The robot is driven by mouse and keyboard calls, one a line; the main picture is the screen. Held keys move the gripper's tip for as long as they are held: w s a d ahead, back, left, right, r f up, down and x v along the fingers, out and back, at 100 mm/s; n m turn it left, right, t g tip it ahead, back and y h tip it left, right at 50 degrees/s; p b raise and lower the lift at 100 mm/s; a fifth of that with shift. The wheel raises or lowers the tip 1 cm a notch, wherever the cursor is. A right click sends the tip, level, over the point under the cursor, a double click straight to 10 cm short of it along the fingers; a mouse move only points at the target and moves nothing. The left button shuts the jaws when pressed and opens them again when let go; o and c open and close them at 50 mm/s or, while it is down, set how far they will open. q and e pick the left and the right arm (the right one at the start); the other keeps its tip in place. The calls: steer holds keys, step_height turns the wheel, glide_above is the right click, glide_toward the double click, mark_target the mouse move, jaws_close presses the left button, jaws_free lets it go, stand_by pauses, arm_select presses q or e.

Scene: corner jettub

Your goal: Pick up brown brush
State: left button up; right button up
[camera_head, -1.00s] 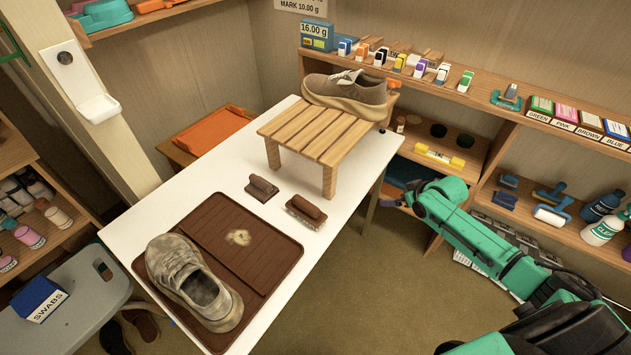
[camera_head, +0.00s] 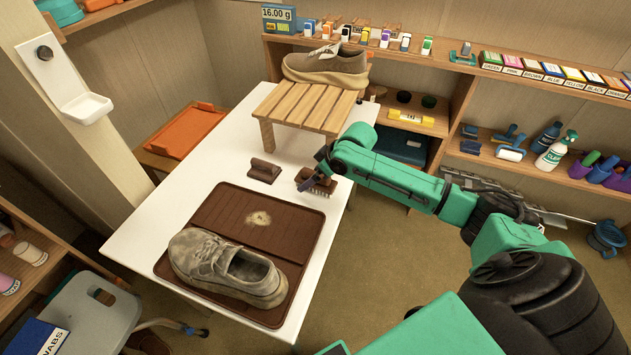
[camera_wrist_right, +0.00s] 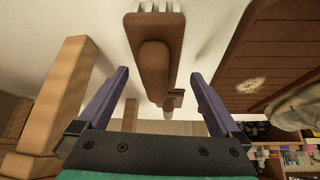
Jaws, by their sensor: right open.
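A brown brush (camera_head: 323,187) with pale bristles lies on the white table, right of a second brown brush-like block (camera_head: 264,171). My right gripper (camera_head: 314,176) is at the bristled brush, partly covering it in the head view. In the right wrist view the brush (camera_wrist_right: 154,60) shows between the two spread fingers of my right gripper (camera_wrist_right: 158,75), with its handle facing the camera. The gripper is open and holds nothing. Whether the fingers touch the brush is not clear. My left gripper is not in view.
A wooden stand (camera_head: 302,108) carries a clean shoe (camera_head: 328,65) behind the brushes. A brown mat (camera_head: 215,212) with a dirty shoe (camera_head: 228,267) lies in front. Shelves (camera_head: 455,62) with bottles and boxes line the right wall.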

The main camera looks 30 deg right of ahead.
mark_target(310, 171)
steer(key=shift+x, duration=1.05)
steer(key=shift+d+r, duration=0.1)
steer(key=c, duration=1.5)
steer(key=shift+r, duration=0.1)
step_height(310, 171, up, 20)
steer(key=shift+f+p, duration=0.1)
steer(key=shift+p, duration=0.2)
